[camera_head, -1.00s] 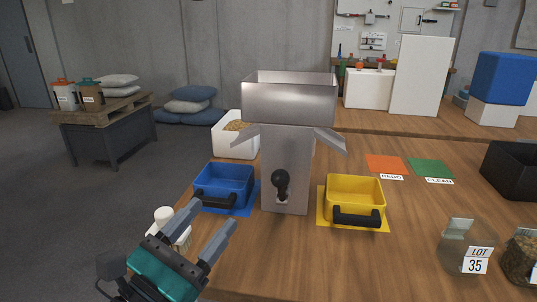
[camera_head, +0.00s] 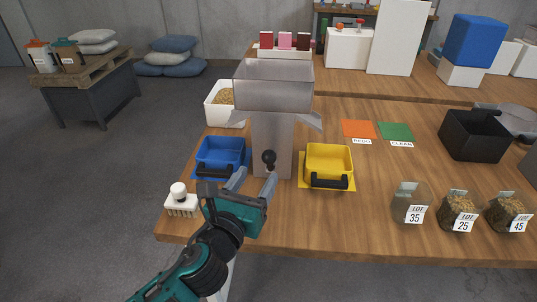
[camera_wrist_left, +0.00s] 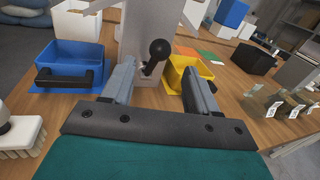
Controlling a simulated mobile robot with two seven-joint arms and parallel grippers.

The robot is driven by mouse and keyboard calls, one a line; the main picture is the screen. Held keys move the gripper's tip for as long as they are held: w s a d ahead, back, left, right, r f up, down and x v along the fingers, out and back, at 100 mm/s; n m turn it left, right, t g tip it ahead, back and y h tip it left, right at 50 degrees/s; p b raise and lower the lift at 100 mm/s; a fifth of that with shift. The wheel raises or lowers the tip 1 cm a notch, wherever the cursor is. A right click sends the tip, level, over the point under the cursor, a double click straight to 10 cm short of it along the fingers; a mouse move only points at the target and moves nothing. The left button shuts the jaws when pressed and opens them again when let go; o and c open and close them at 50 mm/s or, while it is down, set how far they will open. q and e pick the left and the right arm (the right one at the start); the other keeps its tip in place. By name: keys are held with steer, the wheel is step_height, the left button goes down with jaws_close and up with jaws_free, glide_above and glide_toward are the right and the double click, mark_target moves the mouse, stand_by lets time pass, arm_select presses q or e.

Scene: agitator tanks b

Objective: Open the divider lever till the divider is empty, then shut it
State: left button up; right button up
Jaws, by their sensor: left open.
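The metal divider (camera_head: 271,140) stands on the wooden table with a hopper (camera_head: 272,86) on top and a sloping chute on each side. Its lever (camera_head: 269,158) has a black ball knob on the front; the knob points up. The knob also shows in the left wrist view (camera_wrist_left: 158,49). My left gripper (camera_head: 255,181) is open in front of the lever, with the knob beyond and between its fingertips, apparently not held. A blue bin (camera_head: 220,154) sits under the left chute and a yellow bin (camera_head: 328,160) under the right. The hopper's contents are hidden. My right gripper is out of view.
A white brush (camera_head: 181,203) lies at the table's left front edge. A white tub of grain (camera_head: 221,104) stands behind the blue bin. Lot jars, including LOT 35 (camera_head: 411,202), stand at right, near a black box (camera_head: 474,135). Orange and green mats lie behind.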

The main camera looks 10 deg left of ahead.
mark_target(266, 163)
arm_select(q)
steer(key=x, duration=0.7)
steer(key=shift+w+d, duration=0.1)
steer(key=shift+w, duration=0.25)
jaws_close()
stand_by(0.3)
